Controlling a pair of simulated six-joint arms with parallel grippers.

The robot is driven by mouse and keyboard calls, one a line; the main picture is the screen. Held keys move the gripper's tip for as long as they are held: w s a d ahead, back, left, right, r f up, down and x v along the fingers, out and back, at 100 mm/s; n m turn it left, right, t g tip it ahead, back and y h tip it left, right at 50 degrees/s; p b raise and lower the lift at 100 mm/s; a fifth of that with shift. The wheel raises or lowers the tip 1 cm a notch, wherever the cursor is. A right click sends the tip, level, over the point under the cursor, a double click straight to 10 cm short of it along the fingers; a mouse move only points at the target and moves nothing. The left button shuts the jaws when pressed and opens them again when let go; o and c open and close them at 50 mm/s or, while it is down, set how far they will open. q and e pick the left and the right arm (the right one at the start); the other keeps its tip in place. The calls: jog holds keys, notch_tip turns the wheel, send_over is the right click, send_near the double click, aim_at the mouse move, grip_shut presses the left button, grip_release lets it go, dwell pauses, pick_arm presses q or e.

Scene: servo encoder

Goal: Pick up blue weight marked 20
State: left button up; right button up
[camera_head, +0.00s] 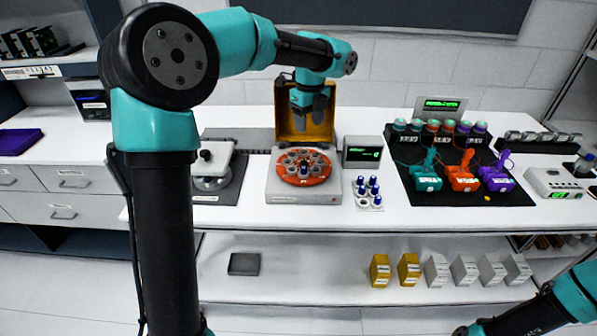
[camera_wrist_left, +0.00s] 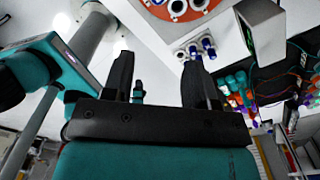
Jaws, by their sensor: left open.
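Several small blue-topped weights (camera_head: 374,181) stand in a white holder (camera_head: 362,204) on the bench, right of the round orange rotor (camera_head: 288,178). Another blue piece (camera_head: 303,171) sits in the rotor. No mark 20 is readable on any of them. Blue pieces (camera_wrist_left: 208,44) also show in the left wrist view, beyond the fingers. My left gripper (camera_head: 308,108) hangs above and behind the rotor, in front of a raised yellow lid (camera_head: 288,128). Its fingers (camera_wrist_left: 160,70) are apart with nothing between them. My right arm shows only at the lower right; its gripper is not visible.
A small display box (camera_head: 362,152) stands behind the holder. A black mat (camera_head: 425,200) with teal, orange and purple devices lies to the right. A grey device with a pale knob (camera_head: 212,165) stands left of the rotor. Yellow and white boxes (camera_head: 436,271) stand on the lower shelf.

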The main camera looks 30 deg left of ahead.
pick_arm(q)
jog(key=shift+a+r+m, duration=0.3)
jog(key=shift+a+r, duration=0.2)
jog(key=shift+r, duration=0.05)
send_over(304, 167)
notch_tip(304, 167, down, 12)
jog(key=shift+d+f, duration=0.1)
jog(key=shift+d, duration=0.05)
dwell(0.4)
jog(key=shift+s+f, duration=0.1)
jog(key=shift+f, duration=2.55)
